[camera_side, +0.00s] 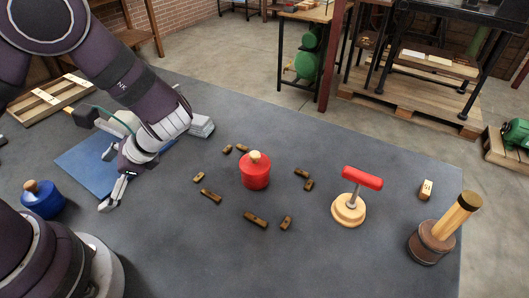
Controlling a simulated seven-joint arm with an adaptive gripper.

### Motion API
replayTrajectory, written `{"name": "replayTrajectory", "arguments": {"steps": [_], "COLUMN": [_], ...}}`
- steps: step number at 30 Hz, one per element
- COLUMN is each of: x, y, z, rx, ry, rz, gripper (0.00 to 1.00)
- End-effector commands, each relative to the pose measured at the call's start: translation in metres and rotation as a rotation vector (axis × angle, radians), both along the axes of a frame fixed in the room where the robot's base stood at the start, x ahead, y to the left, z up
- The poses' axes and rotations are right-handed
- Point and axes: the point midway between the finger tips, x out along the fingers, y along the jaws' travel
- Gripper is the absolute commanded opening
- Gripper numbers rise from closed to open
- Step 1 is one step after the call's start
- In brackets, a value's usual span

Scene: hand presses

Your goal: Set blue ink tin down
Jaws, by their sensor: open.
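The blue ink tin (42,203) stands upright on the grey table at the far left, with a wooden knob on its lid. My gripper (107,181) is open and empty, to the right of the tin and apart from it. Its fingers are spread near the front right edge of a blue mat (76,158). The tin stands off the mat, in front of its left part. My arm covers part of the mat.
A red tin (255,174) stands mid-table, ringed by several small dark wooden blocks (256,220). A red-handled tool (349,208), a wooden-handled tool (432,243) and a pale block (426,190) stand at right. A grey-white block (201,127) lies behind my gripper. Open table lies in front.

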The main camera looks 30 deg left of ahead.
Motion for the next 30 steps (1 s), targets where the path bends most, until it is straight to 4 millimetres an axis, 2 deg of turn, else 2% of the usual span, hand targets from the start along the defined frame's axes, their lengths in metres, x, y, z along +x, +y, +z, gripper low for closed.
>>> {"name": "replayTrajectory", "arguments": {"steps": [1, 4, 10, 14, 20, 27, 30], "x": [-0.009, -0.027, -0.050, -0.056, -0.067, -0.083, -0.084], "y": [0.007, 0.025, 0.051, 0.061, 0.086, 0.124, 0.127], "z": [-0.011, -0.026, -0.034, -0.034, -0.033, -0.034, -0.034], "rx": [0.070, 0.215, 0.419, 0.459, 0.461, 0.460, 0.459], "ry": [0.104, 0.301, 0.555, 0.606, 0.611, 0.610, 0.608], "rz": [-0.051, -0.155, -0.285, -0.304, -0.303, -0.304, -0.307], "gripper": [0.91, 0.91, 0.91, 0.91, 0.91, 0.91, 0.91]}}
